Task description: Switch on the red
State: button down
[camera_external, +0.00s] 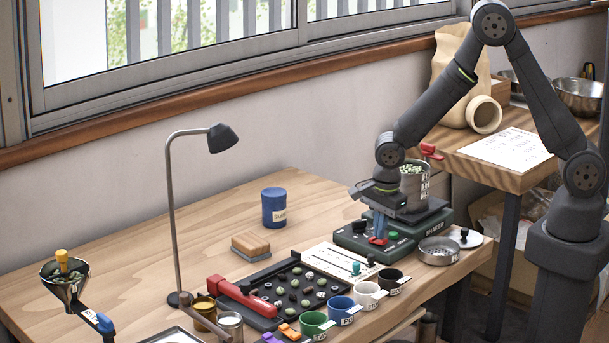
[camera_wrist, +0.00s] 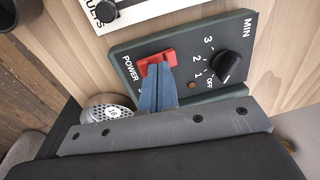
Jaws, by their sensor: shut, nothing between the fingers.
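The red POWER switch (camera_wrist: 150,58) is on the dark green control panel (camera_wrist: 130,47) of the shaker; it also shows in the outside view (camera_external: 377,241). My gripper (camera_wrist: 159,70) has its blue fingers closed together, with nothing between them. The fingertips are right at the red switch and overlap part of it. I cannot tell whether they press on it. In the outside view my gripper (camera_external: 379,236) points down at the panel. A black MIN dial (camera_wrist: 226,65) marked OFF, 1, 2, 3 is to the right. A small brownish lamp (camera_wrist: 192,85) looks unlit.
A steel pot of green beans (camera_external: 413,185) stands on the shaker behind my gripper. A round sieve (camera_external: 438,250) is to the right. A results sheet (camera_external: 343,266), coloured cups (camera_external: 340,310) and a black bean tray (camera_external: 262,285) lie in front and left. A lamp (camera_external: 172,220) stands further left.

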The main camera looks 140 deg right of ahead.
notch_tip(320, 180, up, 14)
jog(key=d, duration=0.2)
jog(key=shift+d, duration=0.25)
jog(key=shift+f, duration=0.15)
send_over(377, 240)
notch_tip(377, 240, down, 10)
jog(key=shift+f, duration=0.1)
notch_tip(377, 240, up, 7)
jog(key=a, duration=0.1)
jog(key=shift+a+r+h, duration=0.2)
jog(key=shift+h, duration=0.2)
jog(key=shift+f, duration=0.1)
